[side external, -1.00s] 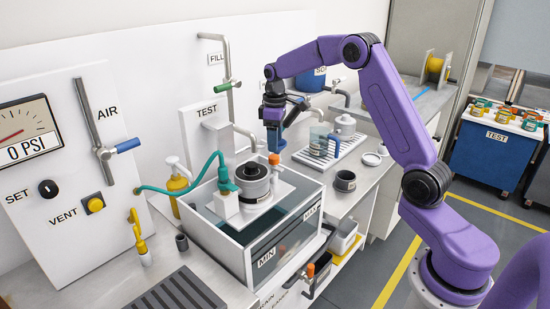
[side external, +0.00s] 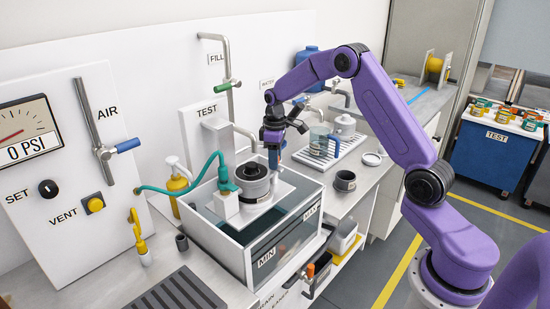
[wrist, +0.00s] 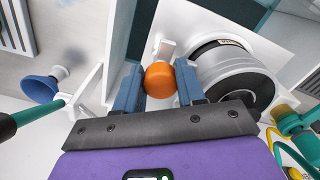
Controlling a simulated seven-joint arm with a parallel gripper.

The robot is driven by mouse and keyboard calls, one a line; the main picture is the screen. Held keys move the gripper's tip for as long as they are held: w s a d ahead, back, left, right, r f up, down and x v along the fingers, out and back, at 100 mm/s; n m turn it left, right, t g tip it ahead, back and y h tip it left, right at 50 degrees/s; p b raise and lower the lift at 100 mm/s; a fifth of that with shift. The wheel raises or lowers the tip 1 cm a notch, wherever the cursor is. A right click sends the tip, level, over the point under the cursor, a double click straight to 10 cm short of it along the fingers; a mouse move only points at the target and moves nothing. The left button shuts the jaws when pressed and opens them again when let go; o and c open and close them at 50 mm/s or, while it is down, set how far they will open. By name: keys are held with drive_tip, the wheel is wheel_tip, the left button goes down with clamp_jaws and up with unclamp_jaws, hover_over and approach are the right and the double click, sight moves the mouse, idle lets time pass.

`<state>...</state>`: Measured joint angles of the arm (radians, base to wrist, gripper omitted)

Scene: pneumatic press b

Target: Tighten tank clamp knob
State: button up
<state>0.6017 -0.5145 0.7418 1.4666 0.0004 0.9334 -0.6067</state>
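The tank clamp knob (wrist: 160,80) is a small orange cap beside the round grey lid of the tank. In the wrist view it fills the gap between the two blue fingers of my gripper (wrist: 160,85). I cannot tell whether the fingers press on it or only stand on either side. In the side external view my gripper (side external: 273,160) points straight down at the tank's back rim and hides the knob. The white tank (side external: 206,232) has clear sides, and the round grey lid (side external: 254,181) sits on its top; the lid also shows in the wrist view (wrist: 232,70).
A green hose (side external: 180,190) runs to a fitting on the tank top. The test pipe (side external: 240,130) stands close behind my gripper.

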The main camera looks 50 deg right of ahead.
drive_tip(key=shift+m, duration=0.4)
drive_tip(key=m, duration=0.3)
drive_tip(key=shift+a+m, duration=0.1)
drive_tip(key=shift+m, duration=0.3)
drive_tip(key=m, duration=0.4)
drive_tip(key=shift+r+m, duration=0.1)
drive_tip(key=shift+m, duration=0.2)
drive_tip(key=m, duration=0.5)
drive_tip(key=shift+w+a, duration=0.1)
drive_tip(key=shift+a+m, duration=0.1)
drive_tip(key=shift+m, duration=2.1)
drive_tip(key=o, duration=1)
